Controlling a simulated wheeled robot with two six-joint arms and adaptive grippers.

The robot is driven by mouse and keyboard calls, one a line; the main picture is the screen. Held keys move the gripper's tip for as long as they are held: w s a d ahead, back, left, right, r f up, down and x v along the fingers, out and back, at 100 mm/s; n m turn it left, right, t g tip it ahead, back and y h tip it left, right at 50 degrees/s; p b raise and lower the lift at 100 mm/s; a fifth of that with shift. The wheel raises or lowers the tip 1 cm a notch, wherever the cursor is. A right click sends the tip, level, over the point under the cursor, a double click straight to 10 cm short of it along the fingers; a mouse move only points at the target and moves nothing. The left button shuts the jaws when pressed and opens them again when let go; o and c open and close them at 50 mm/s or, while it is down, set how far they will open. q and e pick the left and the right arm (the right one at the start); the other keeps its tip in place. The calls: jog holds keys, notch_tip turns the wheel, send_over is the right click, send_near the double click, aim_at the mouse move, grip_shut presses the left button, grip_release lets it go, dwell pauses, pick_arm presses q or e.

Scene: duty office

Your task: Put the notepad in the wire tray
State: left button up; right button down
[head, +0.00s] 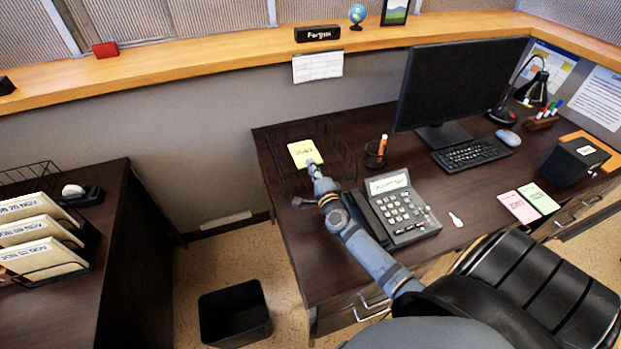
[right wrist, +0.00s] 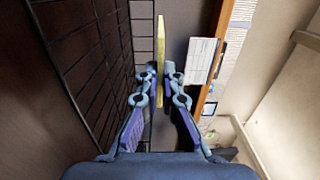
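The yellow notepad (head: 303,152) is at the tip of my right arm, over the wire tray (head: 347,160) at the left end of the desk. My right gripper (head: 313,168) is shut on it. In the right wrist view, the notepad (right wrist: 160,47) shows edge-on as a thin strip between the fingertips (right wrist: 160,80). The black mesh of the tray (right wrist: 118,60) lies to its left, with a gap between them at the gripper. The head view does not clearly show how high the notepad is above the tray floor. My left gripper is not in view.
Right of the tray stand a pen cup (head: 374,154) and a desk phone (head: 402,209). Behind are a monitor (head: 455,82) and a wooden ledge (head: 200,66). A chair (head: 540,285) is at the front right, and a black bin (head: 235,312) stands on the floor.

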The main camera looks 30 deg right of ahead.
aim_at(311, 182)
jog(key=f+b, duration=0.3)
jog(key=f, duration=0.1)
jog(key=shift+w, duration=0.35)
jog(key=shift+f+b, duration=0.6)
jog(key=shift+b, duration=0.05)
jog(key=c, duration=1.5)
grip_release()
jog(key=shift+s+r, duration=0.1)
jog(key=shift+r, duration=0.05)
jog(key=shift+a+f, duration=0.1)
jog(key=shift+f, duration=0.1)
